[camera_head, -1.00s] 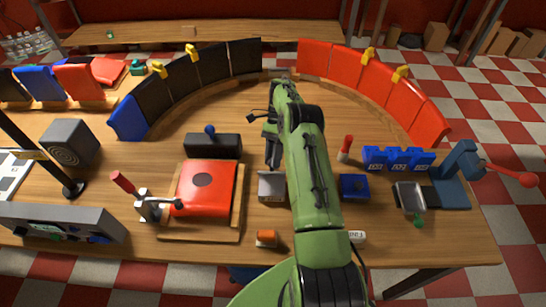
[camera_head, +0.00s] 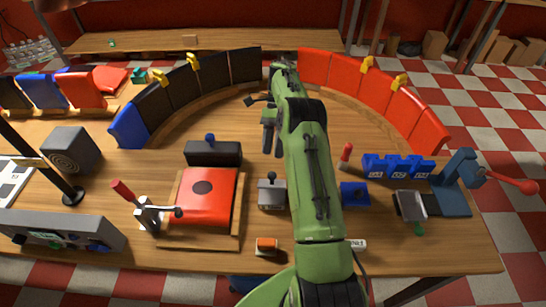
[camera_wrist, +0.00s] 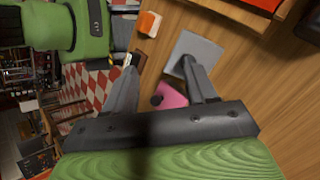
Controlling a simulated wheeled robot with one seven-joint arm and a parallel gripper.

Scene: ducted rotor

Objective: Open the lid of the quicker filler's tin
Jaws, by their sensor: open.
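A small grey tin (camera_head: 271,195) with a knob on its lid stands on the table, left of my forearm. A blue tin (camera_head: 354,194) with a knob stands right of the forearm. In the wrist view the grey tin (camera_wrist: 199,48) lies beyond the right finger, and a pink thing (camera_wrist: 174,94) with a dark knob shows between the fingers. The pink thing is hidden in the head view. I cannot tell which tin is the quicker filler's. My gripper (camera_wrist: 157,62) is open and empty; in the head view it is at the arm's far end, beyond the tins.
A red pad on a wooden board (camera_head: 205,195) with a red-handled lever (camera_head: 124,190) is left of the grey tin. An orange block (camera_head: 266,246) sits near the front edge. Blue counters (camera_head: 398,165) and a red-knobbed press (camera_head: 458,180) stand right. Curved black and red panels ring the back.

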